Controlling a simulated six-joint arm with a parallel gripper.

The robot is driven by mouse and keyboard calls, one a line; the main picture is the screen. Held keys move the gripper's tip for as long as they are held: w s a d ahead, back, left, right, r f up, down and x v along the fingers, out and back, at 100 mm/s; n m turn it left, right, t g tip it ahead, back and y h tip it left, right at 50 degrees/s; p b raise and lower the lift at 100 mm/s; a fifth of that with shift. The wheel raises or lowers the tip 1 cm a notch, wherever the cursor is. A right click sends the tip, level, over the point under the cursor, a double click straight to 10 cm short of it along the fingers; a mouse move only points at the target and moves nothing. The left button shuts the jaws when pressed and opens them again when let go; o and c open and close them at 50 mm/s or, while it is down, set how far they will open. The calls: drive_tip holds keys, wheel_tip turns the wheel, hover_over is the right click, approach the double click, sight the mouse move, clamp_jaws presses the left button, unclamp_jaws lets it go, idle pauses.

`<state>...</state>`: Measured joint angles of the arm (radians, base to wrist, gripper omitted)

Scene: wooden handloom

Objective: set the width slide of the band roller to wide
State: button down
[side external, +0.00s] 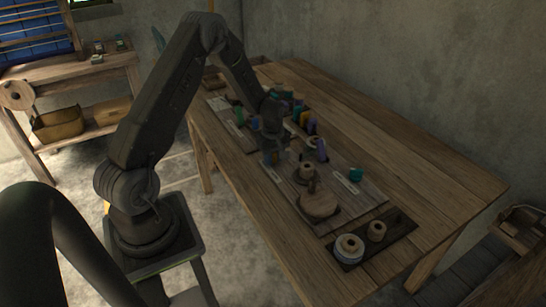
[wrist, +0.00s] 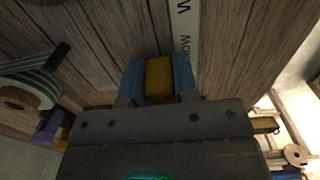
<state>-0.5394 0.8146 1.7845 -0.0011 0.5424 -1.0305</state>
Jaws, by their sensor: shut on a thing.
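In the wrist view, my gripper (wrist: 159,80) has blue finger pads, one on each side of an ochre block. It is shut on this block, which appears to be the knob of the width slide (wrist: 159,75). A pale label strip (wrist: 185,40) lies just beyond, with letters that end in "OW" nearer and a "W" farther off. In the side external view, my gripper (side external: 271,157) is low over the board on the table, beside a pale strip (side external: 272,173). The knob is too small and hidden to make out there. The slide's track is hidden under the gripper.
A green-and-white striped round piece (wrist: 32,82) stands left of the gripper in the wrist view. On the wooden table (side external: 420,165), several coloured pieces and wooden spools (side external: 306,172) crowd the board. A dark tray (side external: 350,262) with rolls lies near. The table's right side is clear.

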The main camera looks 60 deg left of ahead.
sight(284, 175)
drive_tip(key=d, duration=0.6)
drive_tip(key=shift+d, duration=0.25)
drive_tip(key=c, duration=0.9)
unclamp_jaws()
drive_tip(key=shift+w, duration=0.1)
